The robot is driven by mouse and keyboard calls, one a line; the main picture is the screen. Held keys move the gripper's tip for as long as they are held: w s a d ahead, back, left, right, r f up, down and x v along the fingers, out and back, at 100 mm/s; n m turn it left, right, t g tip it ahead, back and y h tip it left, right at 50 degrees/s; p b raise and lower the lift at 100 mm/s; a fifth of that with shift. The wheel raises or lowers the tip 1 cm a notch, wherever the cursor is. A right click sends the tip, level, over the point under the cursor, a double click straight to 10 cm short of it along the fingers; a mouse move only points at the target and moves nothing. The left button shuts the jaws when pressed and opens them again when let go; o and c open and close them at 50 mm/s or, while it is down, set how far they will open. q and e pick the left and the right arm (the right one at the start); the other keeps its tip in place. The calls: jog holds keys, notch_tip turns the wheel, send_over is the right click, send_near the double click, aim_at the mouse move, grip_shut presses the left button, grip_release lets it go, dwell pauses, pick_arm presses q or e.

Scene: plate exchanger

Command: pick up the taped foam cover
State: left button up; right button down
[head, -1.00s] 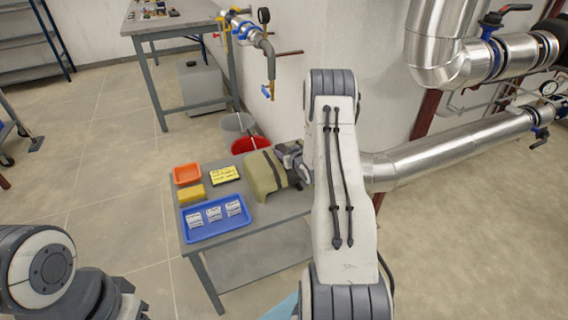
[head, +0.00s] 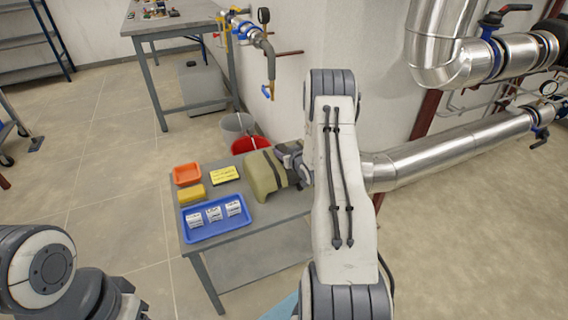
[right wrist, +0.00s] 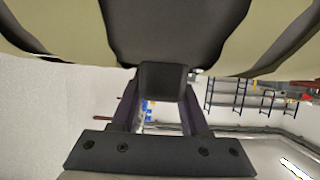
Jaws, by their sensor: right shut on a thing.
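The taped foam cover (head: 264,175) is an olive-green block with dark tape bands, at the right end of the small grey table in the head view. My right gripper (head: 292,163) meets its right side, and my forearm hides part of that side. In the right wrist view the cover (right wrist: 60,35) fills the top, very close, and my right gripper (right wrist: 162,85) is shut on it around a dark part. I cannot tell whether the cover touches the table. My left arm shows at the lower left, with its fingertips not clearly visible.
The small table (head: 262,222) also holds a blue tray (head: 216,232) with white labelled items, an orange tray (head: 186,174), a yellow block (head: 191,194) and a yellow-and-black card (head: 225,174). A red bucket (head: 250,144) stands behind. A large silver pipe (head: 450,150) runs on the right.

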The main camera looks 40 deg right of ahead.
jog(key=shift+r, duration=0.2)
dwell(0.4)
notch_tip(320, 180, up, 4)
jog(key=shift+r+p, duration=0.25)
jog(key=shift+p, duration=0.05)
jog(key=w+d+r, duration=0.1)
jog(key=d+r, duration=0.2)
jog(key=d, duration=0.2)
jog(key=w+d+r+p, duration=0.1)
jog(key=d+r, duration=0.2)
jog(key=d, duration=0.3)
jog(key=shift+w+d, duration=0.15)
jog(key=shift+d, duration=0.05)
